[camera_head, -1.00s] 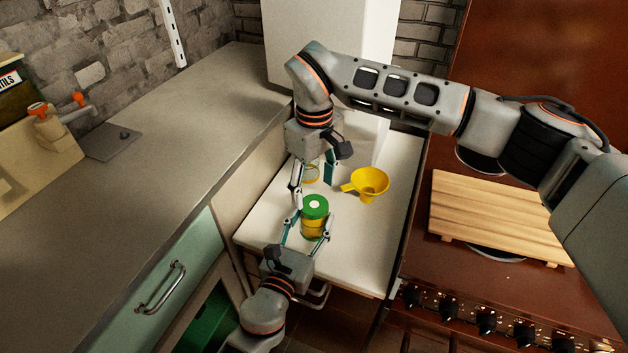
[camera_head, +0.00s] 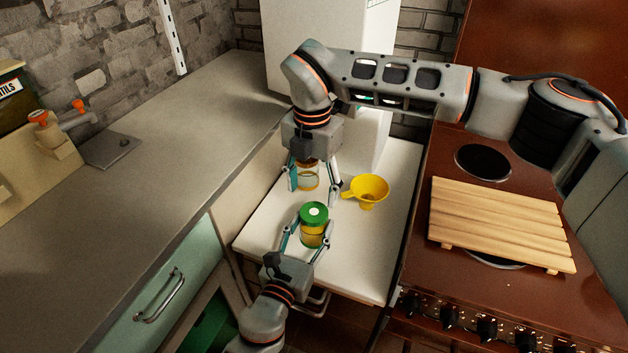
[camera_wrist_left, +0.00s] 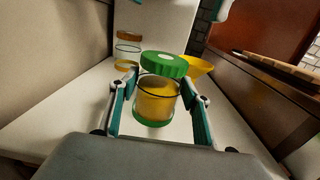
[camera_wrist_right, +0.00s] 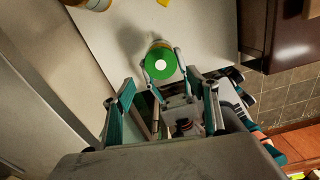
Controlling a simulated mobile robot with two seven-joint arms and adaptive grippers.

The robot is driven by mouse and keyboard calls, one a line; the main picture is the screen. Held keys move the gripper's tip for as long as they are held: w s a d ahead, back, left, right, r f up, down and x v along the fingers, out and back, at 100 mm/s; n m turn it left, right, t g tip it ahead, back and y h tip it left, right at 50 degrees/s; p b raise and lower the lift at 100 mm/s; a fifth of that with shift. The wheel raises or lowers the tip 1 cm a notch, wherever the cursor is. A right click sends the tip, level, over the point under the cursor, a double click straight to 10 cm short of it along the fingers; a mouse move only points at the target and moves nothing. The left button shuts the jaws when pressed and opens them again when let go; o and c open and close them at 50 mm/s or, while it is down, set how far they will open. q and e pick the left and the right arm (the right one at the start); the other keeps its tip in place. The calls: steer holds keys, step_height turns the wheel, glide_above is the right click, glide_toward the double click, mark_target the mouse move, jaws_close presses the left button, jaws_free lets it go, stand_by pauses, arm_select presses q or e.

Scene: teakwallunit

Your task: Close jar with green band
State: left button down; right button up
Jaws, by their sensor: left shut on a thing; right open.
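The jar with the green band (camera_head: 313,236) stands on the white tabletop, with yellow contents. Its green band (camera_wrist_left: 154,123) shows near the base in the left wrist view. The green lid (camera_head: 313,214) is at the jar's mouth. In the left wrist view the lid (camera_wrist_left: 164,65) looks tilted, with the jar rim partly showing below it. My left gripper (camera_head: 303,238) is shut around the jar's sides. My right gripper (camera_head: 313,186) is open, behind and apart from the lid; in the right wrist view the lid (camera_wrist_right: 160,62) shows beyond its fingers.
A second jar with an orange-yellow band (camera_head: 308,180) stands behind, partly hidden by my right gripper. A yellow funnel (camera_head: 369,188) lies to the right. The white tabletop (camera_head: 355,250) is clear at the front right. A wooden board (camera_head: 500,222) lies on the brown stove.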

mark_target(314, 212)
steer(key=n, duration=0.4)
steer(key=shift+r, duration=0.2)
steer(key=n, duration=0.5)
steer(key=shift+d+r, duration=0.1)
steer(key=shift+r, duration=0.1)
steer(key=n, duration=0.5)
steer(key=shift+r+n, duration=0.2)
steer(key=shift+n, duration=0.2)
steer(key=n, duration=0.4)
steer(key=shift+w+d+r+n, duration=0.1)
steer(key=shift+r+n, duration=0.05)
steer(key=shift+n, duration=0.15)
steer(key=shift+f, duration=4)
steer(key=shift+c, duration=0.3)
